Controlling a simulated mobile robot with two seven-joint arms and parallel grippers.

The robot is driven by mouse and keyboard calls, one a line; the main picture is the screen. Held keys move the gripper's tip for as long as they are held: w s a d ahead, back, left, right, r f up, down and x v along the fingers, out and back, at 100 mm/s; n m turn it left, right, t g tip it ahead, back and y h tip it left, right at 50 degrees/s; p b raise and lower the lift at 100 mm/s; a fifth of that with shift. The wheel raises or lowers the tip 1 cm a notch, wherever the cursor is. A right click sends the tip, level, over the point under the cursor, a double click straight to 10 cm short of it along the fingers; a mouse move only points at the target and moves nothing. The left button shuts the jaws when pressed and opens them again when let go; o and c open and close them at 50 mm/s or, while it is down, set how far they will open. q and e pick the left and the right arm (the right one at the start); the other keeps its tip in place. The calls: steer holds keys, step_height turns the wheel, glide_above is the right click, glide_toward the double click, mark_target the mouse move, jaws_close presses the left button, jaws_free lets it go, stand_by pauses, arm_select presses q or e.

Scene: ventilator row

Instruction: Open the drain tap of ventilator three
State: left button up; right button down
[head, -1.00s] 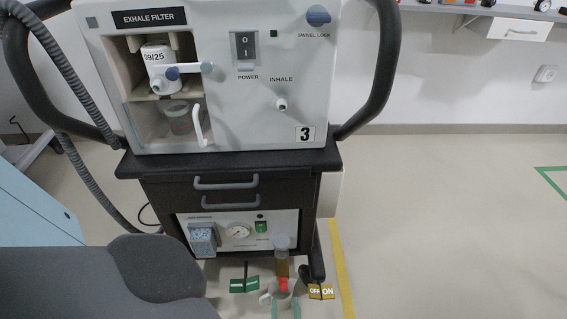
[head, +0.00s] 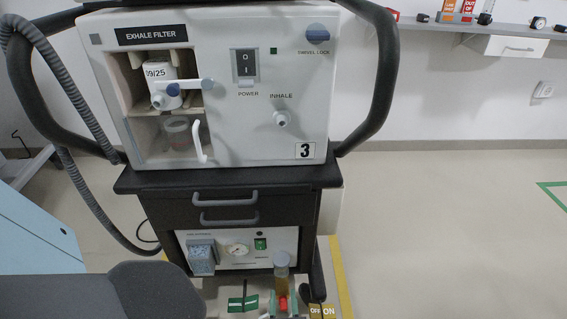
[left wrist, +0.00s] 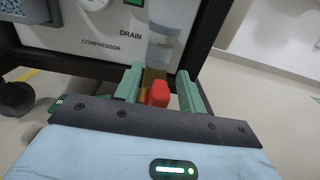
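Ventilator three (head: 230,125) stands in front of me, with the number 3 at the lower right of its panel. Below its drawers is a compressor panel (head: 262,238). A clear drain bowl (head: 281,270) with brown liquid hangs at its front right. The red drain tap (head: 283,303) is under the bowl. In the left wrist view, the red tap (left wrist: 158,93) lies between the two green fingers of my left gripper (left wrist: 160,74). These fingers are apart, with gaps visible beside the tap. Whether the tap has turned cannot be told. My right gripper is not in view.
Green tags (head: 243,304) and a yellow OFF/ON tag (head: 321,312) are beside the tap. A dark grey rounded shape (head: 150,290) fills the lower left. A yellow floor line (head: 341,280) runs at the right, with clear floor beyond. A wall shelf (head: 480,30) is at the upper right.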

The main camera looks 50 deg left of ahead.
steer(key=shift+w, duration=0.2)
arm_select(q)
steer(key=shift+c, duration=0.8)
jaws_close()
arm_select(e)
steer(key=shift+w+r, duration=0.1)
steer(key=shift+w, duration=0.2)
